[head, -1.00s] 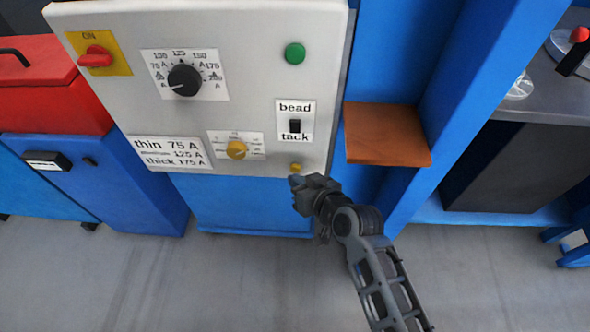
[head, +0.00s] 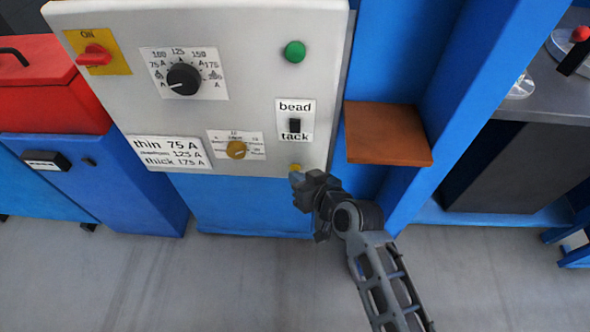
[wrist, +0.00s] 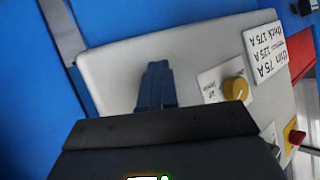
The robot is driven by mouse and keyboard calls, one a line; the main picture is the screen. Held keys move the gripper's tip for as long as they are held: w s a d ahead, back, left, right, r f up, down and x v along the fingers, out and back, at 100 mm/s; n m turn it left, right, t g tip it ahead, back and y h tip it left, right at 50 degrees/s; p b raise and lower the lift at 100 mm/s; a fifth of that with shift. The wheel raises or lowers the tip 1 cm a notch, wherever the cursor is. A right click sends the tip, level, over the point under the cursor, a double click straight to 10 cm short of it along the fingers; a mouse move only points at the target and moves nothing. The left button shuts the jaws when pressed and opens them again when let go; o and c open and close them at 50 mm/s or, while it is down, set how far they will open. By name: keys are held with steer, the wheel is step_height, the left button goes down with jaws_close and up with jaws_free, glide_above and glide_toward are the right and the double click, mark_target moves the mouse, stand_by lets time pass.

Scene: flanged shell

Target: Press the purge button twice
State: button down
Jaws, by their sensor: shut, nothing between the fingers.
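A small yellow button (head: 295,167) sits low on the right of the pale control panel (head: 240,105). No purge label is readable; this is the only small button near my gripper. My gripper (head: 296,177) is shut and empty, its fingertips right at the button's lower edge in the head view. I cannot tell whether they touch it. In the wrist view my shut fingers (wrist: 156,85) point at the panel face (wrist: 115,75), and the button does not show, probably hidden behind them.
Near the button are a yellow knob (head: 236,150) and a black bead/tack switch (head: 295,125). A green button (head: 295,52), black dial (head: 184,79) and red switch (head: 95,55) are higher up. A brown shelf (head: 389,134) juts out right of the panel.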

steer(key=shift+s+p, duration=0.35)
steer(key=shift+s, duration=0.6)
steer(key=shift+s, duration=0.1)
steer(key=shift+s+a+p, duration=0.1)
steer(key=shift+s+p, duration=0.8)
steer(key=shift+s, duration=1.45)
steer(key=shift+s, duration=0.1)
stand_by(0.6)
steer(key=s, duration=0.3)
steer(key=shift+s+p, duration=0.3)
steer(key=shift+p, duration=0.05)
